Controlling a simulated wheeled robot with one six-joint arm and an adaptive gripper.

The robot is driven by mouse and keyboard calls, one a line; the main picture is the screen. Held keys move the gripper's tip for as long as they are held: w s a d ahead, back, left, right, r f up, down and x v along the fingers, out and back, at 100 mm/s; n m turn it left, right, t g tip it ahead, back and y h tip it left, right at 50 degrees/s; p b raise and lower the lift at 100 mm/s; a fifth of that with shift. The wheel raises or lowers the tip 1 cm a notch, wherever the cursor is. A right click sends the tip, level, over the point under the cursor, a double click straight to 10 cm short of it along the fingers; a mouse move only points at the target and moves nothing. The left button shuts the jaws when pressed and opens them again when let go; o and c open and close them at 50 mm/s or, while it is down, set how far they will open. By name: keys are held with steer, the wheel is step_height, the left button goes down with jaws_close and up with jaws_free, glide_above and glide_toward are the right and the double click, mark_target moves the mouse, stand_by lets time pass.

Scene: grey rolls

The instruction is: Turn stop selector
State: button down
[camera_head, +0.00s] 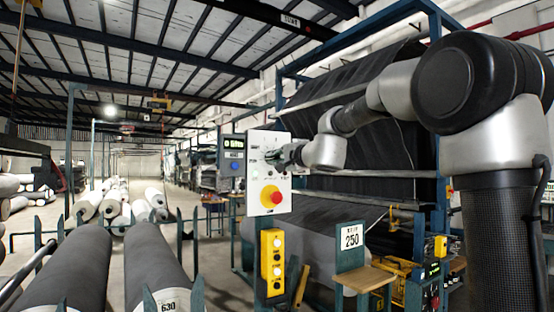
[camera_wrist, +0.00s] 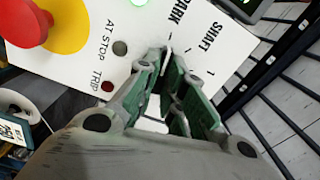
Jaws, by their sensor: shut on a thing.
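A white control panel (camera_head: 256,176) stands upright on a post near the middle of the head view. It also fills the upper part of the wrist view (camera_wrist: 85,70), where printed words such as SHAFT, AT STOP and TRIP show. My gripper (camera_head: 272,156) reaches the panel's upper part from the right. In the wrist view its green-padded fingers (camera_wrist: 168,68) are at the panel face, close to the marks below SHAFT. They are shut on the selector, which they hide, so its pointer position cannot be read.
A red mushroom button (camera_head: 277,197) on a yellow plate sits below my gripper; it also shows in the wrist view (camera_wrist: 24,22). A yellow button box (camera_head: 272,254) hangs lower on the post. Dark lamps (camera_wrist: 120,47) lie beside the fingers. Grey rolls (camera_head: 75,265) lie at left.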

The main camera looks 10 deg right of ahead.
steer(key=shift+f, duration=0.1)
stand_by(0.3)
steer(key=c, duration=1.5)
jaws_free()
steer(key=shift+s, duration=0.1)
steer(key=v, duration=1.2)
